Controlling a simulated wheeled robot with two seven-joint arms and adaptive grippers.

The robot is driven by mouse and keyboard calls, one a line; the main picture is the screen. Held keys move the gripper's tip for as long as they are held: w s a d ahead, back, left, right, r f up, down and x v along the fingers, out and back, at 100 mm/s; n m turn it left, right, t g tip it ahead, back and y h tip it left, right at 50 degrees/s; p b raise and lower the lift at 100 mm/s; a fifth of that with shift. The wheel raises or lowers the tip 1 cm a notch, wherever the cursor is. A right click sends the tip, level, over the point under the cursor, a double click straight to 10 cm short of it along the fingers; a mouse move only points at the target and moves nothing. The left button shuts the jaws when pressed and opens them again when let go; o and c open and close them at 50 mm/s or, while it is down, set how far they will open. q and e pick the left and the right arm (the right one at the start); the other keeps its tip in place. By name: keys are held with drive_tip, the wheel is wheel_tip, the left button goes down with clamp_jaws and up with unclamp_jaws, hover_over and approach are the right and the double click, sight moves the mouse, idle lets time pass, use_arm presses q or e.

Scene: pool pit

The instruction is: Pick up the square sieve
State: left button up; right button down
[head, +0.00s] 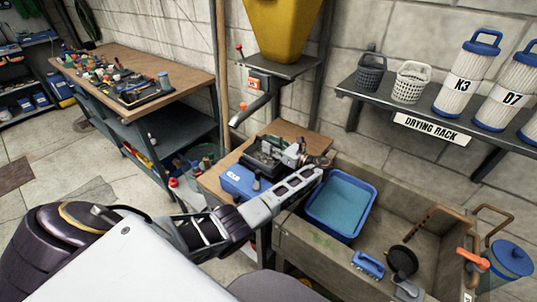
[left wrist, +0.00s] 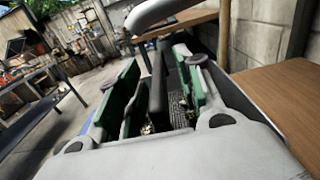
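A dark, mesh-bottomed tray that looks like the square sieve (head: 262,166) lies on the small wooden bench, partly hidden by my left gripper. In the left wrist view, its dark bar or wall (left wrist: 157,85) runs between my fingers, with mesh beside it. My left gripper (head: 268,152) reaches over it from the right. In the left wrist view the green-padded fingers (left wrist: 160,95) stand apart on either side of the bar, with gaps visible, so the gripper is open. Whether either finger touches the bar is unclear. My right gripper is not in view.
A metal spout (head: 248,108) hangs close above the tray under a yellow hopper (head: 283,30). A blue box (head: 238,180) sits in front of the tray. Right of it are a stone sink (head: 300,240) with a blue tub (head: 368,205), and a drying rack shelf (head: 440,112).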

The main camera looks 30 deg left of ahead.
use_arm(q)
drive_tip(key=shift+a, duration=0.2)
idle(0.3)
clamp_jaws()
